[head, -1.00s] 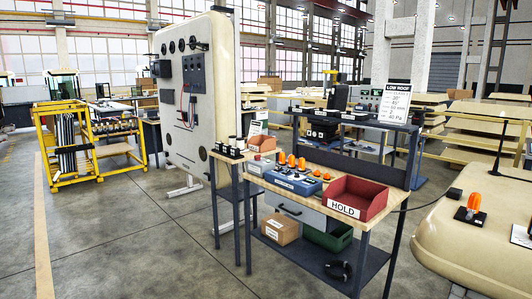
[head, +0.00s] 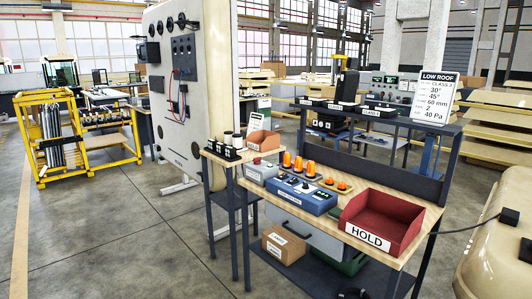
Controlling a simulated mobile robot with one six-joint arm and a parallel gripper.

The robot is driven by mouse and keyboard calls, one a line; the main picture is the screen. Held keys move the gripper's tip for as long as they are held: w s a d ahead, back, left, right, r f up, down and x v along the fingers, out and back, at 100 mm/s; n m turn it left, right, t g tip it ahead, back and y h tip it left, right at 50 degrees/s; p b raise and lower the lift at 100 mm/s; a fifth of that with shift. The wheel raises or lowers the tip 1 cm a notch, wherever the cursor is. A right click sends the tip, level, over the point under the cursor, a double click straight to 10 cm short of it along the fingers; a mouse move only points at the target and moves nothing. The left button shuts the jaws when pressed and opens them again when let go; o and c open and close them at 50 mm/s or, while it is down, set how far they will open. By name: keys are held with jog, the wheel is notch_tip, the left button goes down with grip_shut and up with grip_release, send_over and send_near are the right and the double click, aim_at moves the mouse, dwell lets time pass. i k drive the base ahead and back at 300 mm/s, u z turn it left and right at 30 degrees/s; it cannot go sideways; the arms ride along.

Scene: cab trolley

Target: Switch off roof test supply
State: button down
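A blue box (head: 301,195) with dark knobs on top and a label too small to read on its front sits on the wooden-topped bench (head: 408,258). A smaller grey box (head: 262,174) with a red button on top sits just left of it. I cannot tell from the labels which one is the roof test supply, nor whether either is on. Several orange beacons (head: 310,169) stand behind and beside the blue box. My gripper is not in view.
A red bin marked HOLD (head: 383,222) stands at the bench's right. A side stand (head: 228,157) with dark-and-white cylinders adjoins its left. A cream roof shell (head: 492,262) with a cable is at lower right. A tall cream panel (head: 190,90) stands behind. Floor at left is open.

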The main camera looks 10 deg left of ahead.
aim_at(257, 161)
jog(key=u, duration=0.1)
jog(key=i, duration=0.95)
jog(key=u, duration=0.65)
jog(key=i, duration=0.6)
jog(key=u, duration=0.8)
jog(key=i, duration=0.5)
jog(key=u, duration=0.25)
